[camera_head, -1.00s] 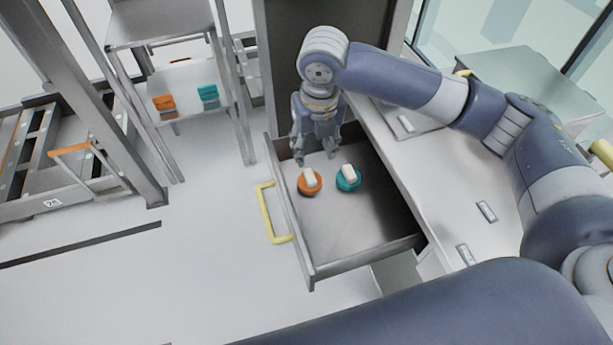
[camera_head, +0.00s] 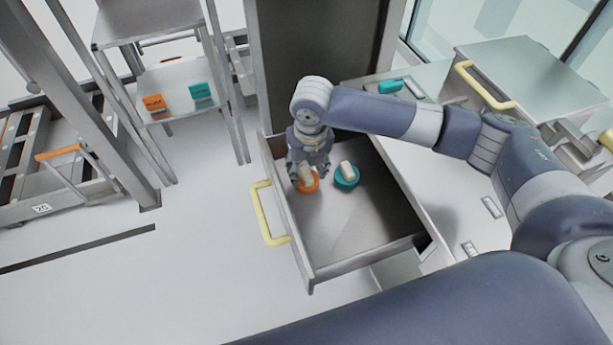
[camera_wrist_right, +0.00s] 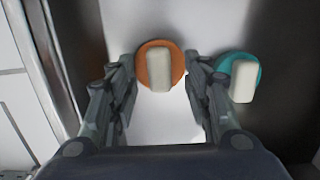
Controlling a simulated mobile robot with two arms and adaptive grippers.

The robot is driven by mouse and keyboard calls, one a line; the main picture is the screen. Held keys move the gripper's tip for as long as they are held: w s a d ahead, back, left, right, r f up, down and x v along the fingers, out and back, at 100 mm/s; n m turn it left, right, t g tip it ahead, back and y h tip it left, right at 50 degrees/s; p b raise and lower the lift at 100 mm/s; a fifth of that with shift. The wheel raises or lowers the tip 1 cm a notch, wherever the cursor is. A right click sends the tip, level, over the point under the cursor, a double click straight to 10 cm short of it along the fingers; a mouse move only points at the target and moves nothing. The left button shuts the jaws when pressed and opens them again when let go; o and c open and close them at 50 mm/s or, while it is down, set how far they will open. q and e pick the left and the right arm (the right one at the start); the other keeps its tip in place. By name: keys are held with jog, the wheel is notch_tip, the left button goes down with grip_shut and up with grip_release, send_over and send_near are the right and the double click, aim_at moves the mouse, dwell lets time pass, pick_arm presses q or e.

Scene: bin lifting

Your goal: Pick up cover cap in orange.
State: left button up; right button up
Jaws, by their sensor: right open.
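The orange cover cap (camera_head: 311,185), a round disc with a pale raised block on top, lies in the open drawer. In the right wrist view the orange cap (camera_wrist_right: 177,77) shows just ahead of and between the two fingers. My right gripper (camera_head: 305,182) is open over it and partly hides it in the head view. The open fingers also show in the right wrist view (camera_wrist_right: 164,95), and I cannot tell if they touch the cap. A teal cap (camera_head: 347,177) of the same form lies to the right. My left gripper is not in view.
The drawer (camera_head: 335,263) has low walls and a yellow handle (camera_head: 266,213); its near part is empty. A counter (camera_head: 440,195) stands to the right. A shelf with an orange tag (camera_head: 154,102) and a teal tag (camera_head: 200,91) stands at the left.

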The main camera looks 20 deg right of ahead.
jog(key=shift+w+f, duration=0.15)
jog(key=shift+f, duration=0.5)
grip_shut()
